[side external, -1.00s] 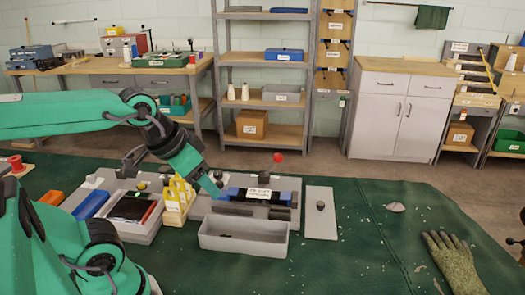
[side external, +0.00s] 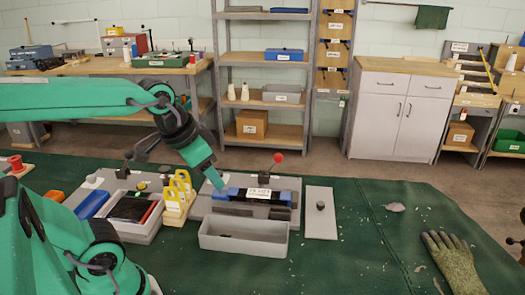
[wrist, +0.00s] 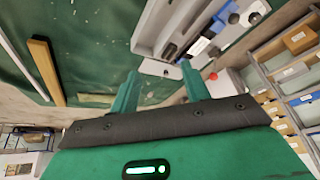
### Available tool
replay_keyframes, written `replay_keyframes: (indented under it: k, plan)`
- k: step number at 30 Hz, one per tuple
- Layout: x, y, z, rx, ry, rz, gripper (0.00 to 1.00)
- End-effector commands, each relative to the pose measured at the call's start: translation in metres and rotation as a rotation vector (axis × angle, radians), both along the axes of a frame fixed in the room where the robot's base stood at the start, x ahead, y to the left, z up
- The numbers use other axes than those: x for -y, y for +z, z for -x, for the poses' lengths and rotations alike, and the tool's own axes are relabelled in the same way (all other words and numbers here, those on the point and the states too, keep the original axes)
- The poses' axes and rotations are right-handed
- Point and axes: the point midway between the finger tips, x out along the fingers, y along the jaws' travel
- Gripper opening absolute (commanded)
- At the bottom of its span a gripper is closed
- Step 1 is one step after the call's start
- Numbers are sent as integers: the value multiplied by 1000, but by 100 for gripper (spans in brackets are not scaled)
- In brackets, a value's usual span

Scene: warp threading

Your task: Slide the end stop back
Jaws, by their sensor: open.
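A grey fixture (side external: 205,206) lies on the green mat. On it is a long black and blue slide unit (side external: 285,197) with a white label and a blue block (side external: 228,193) at its left end. I cannot tell which part is the end stop. A red ball knob (side external: 278,158) stands behind it and also shows in the wrist view (wrist: 213,76). My gripper (side external: 218,184) is at the fixture's left end, close to the blue block; contact cannot be told. In the wrist view my gripper (wrist: 161,82) has its two green fingers apart with nothing between them.
A grey open bin (side external: 243,246) stands in front of the fixture. A pale plate (side external: 321,225) with a black knob lies to its right. Yellow upright pieces (side external: 178,190) and a tray (side external: 138,234) stand at left. A glove (side external: 455,262) lies at right; the mat between is mostly clear.

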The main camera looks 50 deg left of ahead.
Motion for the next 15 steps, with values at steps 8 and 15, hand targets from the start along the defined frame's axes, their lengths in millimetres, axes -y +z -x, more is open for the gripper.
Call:
replay_keyframes:
  k: [8, 15]
  plan:
    - [-33, -8, -39, -106, -91, -67, 46]
    - [-68, -24, -70, -196, -182, -104, 46]
